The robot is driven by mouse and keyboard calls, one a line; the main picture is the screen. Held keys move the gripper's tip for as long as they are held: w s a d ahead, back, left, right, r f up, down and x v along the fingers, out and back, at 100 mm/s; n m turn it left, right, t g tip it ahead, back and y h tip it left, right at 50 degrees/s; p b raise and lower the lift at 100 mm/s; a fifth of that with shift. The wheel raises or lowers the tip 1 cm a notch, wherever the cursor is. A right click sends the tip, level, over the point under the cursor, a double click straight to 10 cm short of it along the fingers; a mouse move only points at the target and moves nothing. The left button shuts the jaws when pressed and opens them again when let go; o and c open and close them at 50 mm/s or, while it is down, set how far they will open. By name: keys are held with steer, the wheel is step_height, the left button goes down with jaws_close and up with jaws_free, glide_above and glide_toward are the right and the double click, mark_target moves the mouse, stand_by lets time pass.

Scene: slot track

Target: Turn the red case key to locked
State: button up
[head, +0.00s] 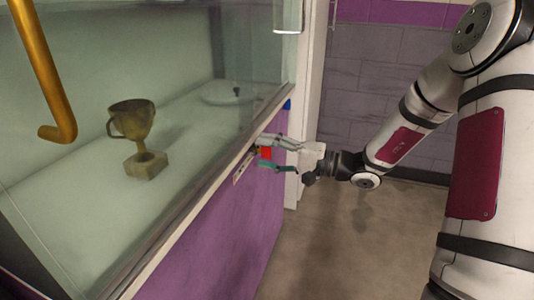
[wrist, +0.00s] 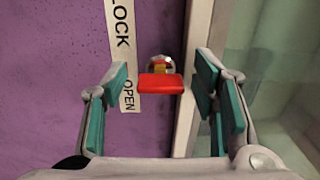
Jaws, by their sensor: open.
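The red case key (head: 265,153) sits at the front of the display case, just under its glass. In the wrist view the red key (wrist: 160,84) shows as a flat red bar in front of a round metal lock (wrist: 159,64). A white label strip (wrist: 124,55) beside it reads "LOCK" and "OPEN"; the key is near the "OPEN" end. My gripper (head: 279,153) is open at the key. In the wrist view its teal-padded fingers (wrist: 160,93) stand on either side of the key, with a gap on each side.
The glass case holds a tarnished trophy cup (head: 132,137) and a pale dish (head: 229,92). A gold handle (head: 47,75) is at the upper left. The purple case front (head: 230,235) drops below the key. Open floor (head: 345,245) lies to the right.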

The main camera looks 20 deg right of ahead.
steer(key=v, duration=1.1)
steer(key=shift+s+d, duration=0.2)
steer(key=shift+d, duration=0.1)
steer(key=shift+a, duration=0.1)
steer(key=s+a+r+n+g+h, duration=0.2)
steer(key=s+a+n+g, duration=0.1)
steer(key=s+a+g, duration=0.45)
steer(key=s+a+r+n+g+h, duration=0.25)
steer(key=s+a+g, duration=0.25)
steer(key=s+a, duration=0.5)
steer(key=s+d+t+h, duration=0.1)
steer(key=s+d+h, duration=0.2)
steer(key=s, duration=0.3)
steer(key=s+d+n+h, duration=0.1)
steer(key=s+d+h, duration=0.2)
steer(key=s+h, duration=0.15)
steer(key=s+d+t+h, duration=0.1)
steer(key=s+d+h, duration=0.1)
steer(key=s, duration=0.4)
step_height(320, 180, up, 35)
steer(key=t+p, duration=0.4)
steer(key=p, duration=2.9)
steer(key=shift+s+d+r+h+p, duration=0.15)
steer(key=shift+d+h+p, duration=0.15)
steer(key=shift+d, duration=0.15)
steer(key=shift+n, duration=0.25)
